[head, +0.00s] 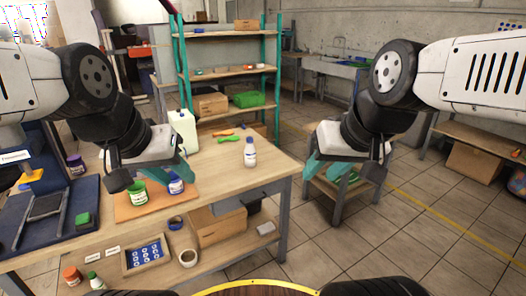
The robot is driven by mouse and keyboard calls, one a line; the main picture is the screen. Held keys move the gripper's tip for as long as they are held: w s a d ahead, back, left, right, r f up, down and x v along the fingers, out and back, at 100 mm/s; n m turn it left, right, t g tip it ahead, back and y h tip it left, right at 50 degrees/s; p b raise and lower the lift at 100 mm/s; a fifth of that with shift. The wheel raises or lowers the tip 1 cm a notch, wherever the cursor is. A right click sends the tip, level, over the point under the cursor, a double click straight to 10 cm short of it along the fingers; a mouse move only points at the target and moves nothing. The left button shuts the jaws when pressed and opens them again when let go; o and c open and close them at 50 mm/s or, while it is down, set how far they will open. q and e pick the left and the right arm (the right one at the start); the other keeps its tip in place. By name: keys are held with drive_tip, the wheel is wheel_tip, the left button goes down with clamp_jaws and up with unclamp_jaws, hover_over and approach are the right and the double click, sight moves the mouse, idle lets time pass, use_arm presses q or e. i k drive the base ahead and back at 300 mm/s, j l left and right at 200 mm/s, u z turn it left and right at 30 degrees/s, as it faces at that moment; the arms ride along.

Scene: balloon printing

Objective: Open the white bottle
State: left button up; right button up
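A small white bottle (250,155) with a blue label band stands upright on the wooden table, right of its middle. A larger pale jug (184,131) stands further back on the left. My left gripper (154,177) hangs above the table's left part, over the jars and to the left of the white bottle; its teal fingers look apart, with nothing seen between them. My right gripper (346,165) is to the right of the bottle, beyond the table's right edge, with its teal fingers apart and empty. Neither gripper touches the white bottle.
Green and orange tools (229,139) lie behind the bottle. A shelf rack (222,72) stands behind. The tabletop (225,181) in front of the bottle is clear.

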sight(250, 150)
drive_tip(key=i+l+u, duration=0.3)
drive_tip(key=i+l, duration=0.45)
drive_tip(key=i, duration=0.15)
